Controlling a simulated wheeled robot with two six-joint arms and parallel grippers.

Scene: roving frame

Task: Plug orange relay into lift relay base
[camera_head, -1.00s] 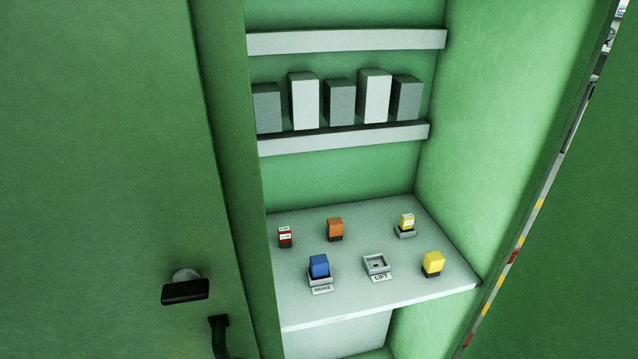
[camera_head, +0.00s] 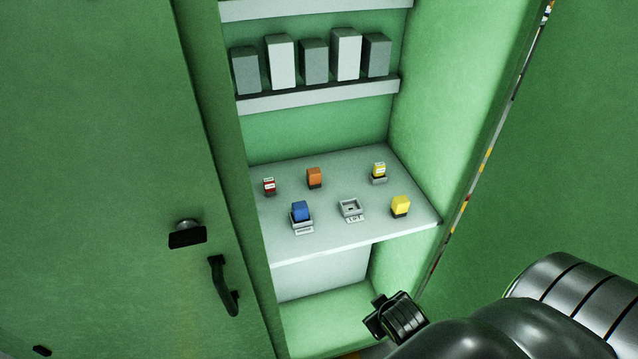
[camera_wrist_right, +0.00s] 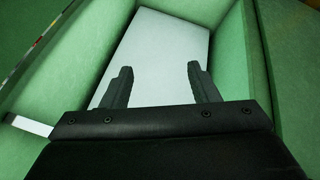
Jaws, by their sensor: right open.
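The orange relay (camera_head: 314,177) stands upright on the cabinet shelf (camera_head: 365,232), toward the back, between a red relay and a yellow one. The lift relay base (camera_head: 351,208) is an empty grey socket near the shelf's front, with a label on its front side. My right gripper (camera_head: 388,315) is below and in front of the shelf, apart from the relays. In the right wrist view its two fingers (camera_wrist_right: 158,85) are spread with nothing between them. My left gripper is not in view.
A blue relay (camera_head: 300,211) sits in a labelled base left of the lift base. A yellow relay (camera_head: 400,206) stands right of it, another yellow one (camera_head: 379,171) in a base behind. A red relay (camera_head: 269,186) is at left. Cabinet walls and the door (camera_head: 110,150) flank the shelf.

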